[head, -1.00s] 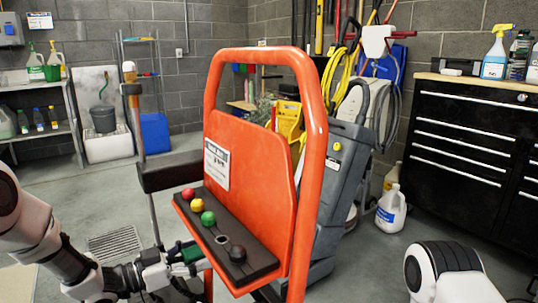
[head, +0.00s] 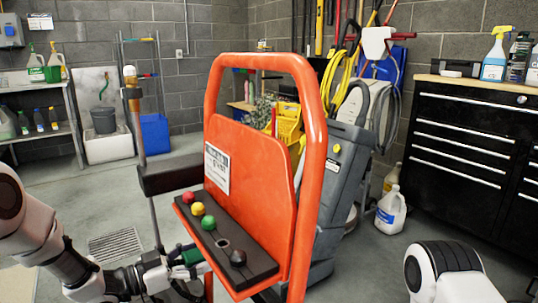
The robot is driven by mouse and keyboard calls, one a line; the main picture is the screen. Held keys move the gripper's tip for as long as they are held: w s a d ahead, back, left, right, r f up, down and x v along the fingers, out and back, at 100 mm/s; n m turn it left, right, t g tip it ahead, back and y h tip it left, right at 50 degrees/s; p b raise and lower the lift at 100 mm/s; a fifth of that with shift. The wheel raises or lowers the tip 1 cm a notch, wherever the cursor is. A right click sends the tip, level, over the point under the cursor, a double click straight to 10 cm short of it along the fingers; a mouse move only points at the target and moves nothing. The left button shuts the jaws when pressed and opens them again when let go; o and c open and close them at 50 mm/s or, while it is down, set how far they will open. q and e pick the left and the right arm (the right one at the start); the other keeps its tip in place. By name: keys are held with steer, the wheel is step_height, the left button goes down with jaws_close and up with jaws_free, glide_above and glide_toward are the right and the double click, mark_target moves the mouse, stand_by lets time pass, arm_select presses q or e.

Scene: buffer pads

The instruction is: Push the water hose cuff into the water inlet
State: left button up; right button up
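The orange machine panel (head: 252,165) stands in the middle inside an orange tube frame. Its dark sloping strip (head: 262,268) carries red, yellow, green and black round knobs, with a dark round hole (head: 222,243) between the green and black ones. Which opening is the water inlet cannot be told for sure. My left gripper (head: 190,262) is at the strip's lower left edge, seemingly shut on a green piece, likely the hose cuff (head: 192,256). The cuff is apart from the hole, below and left of it; its end is small and partly hidden. My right gripper is out of view.
A dark grey machine (head: 335,200) stands behind the orange frame. A black drawer cabinet (head: 465,150) is at the right, with a white jug (head: 391,212) on the floor beside it. Shelves (head: 45,135) stand at the left. The floor at the left is partly clear.

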mark_target(184, 261)
arm_select(q)
steer(key=shift+c, duration=0.4)
jaws_close()
steer(key=shift+a, duration=0.1)
steer(key=shift+p+v, duration=1.6)
steer(key=shift+v, duration=1.4)
